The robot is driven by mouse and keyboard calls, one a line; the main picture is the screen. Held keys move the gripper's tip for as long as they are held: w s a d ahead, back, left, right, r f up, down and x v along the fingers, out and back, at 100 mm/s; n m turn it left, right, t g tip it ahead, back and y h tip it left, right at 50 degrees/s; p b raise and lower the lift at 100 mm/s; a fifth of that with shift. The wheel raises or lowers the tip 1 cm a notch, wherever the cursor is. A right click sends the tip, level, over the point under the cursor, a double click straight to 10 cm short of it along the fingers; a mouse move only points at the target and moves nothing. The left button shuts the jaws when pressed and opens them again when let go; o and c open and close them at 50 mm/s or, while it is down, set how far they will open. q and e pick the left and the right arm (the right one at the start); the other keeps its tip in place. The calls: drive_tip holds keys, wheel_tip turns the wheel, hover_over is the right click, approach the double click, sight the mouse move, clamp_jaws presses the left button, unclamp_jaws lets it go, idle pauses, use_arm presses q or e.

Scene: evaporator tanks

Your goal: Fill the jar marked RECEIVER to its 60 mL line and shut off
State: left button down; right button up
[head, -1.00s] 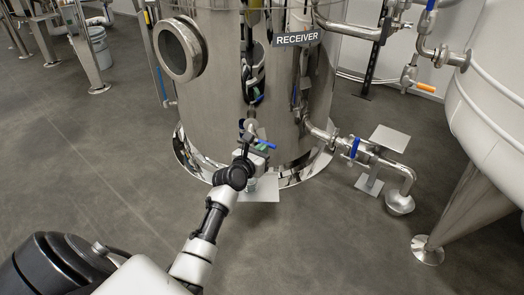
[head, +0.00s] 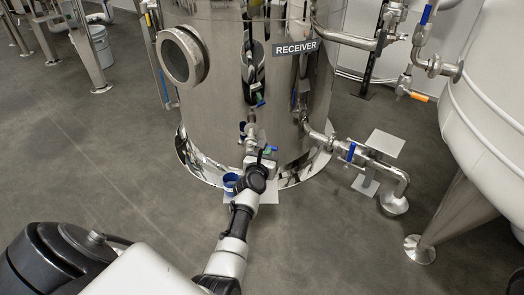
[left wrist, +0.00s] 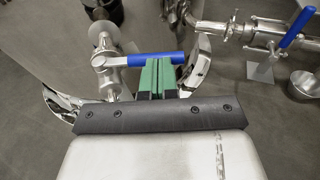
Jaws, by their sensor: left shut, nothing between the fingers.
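A sign reading RECEIVER (head: 297,49) is on the shiny steel tank (head: 215,100). Low on the tank front is a small valve whose blue lever (left wrist: 138,60) lies crosswise in the left wrist view; in the head view it is mostly hidden by my arm. My left gripper (head: 268,155) is at this valve. Its green fingertips (left wrist: 159,72) are shut with nothing between them, right against or just in front of the lever; contact is unclear. A blue container (head: 231,181) stands below, partly hidden by my arm; its markings and level cannot be read. My right gripper is not in view.
A second outlet pipe with a blue-handled valve (head: 351,151) runs right to a floor drain cup (head: 394,204). A white tank (head: 490,110) on a conical leg stands at right. A bucket (head: 101,45) is far left. The floor at left is clear.

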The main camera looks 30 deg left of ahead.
use_arm(q)
drive_tip(key=shift+w, duration=1.2)
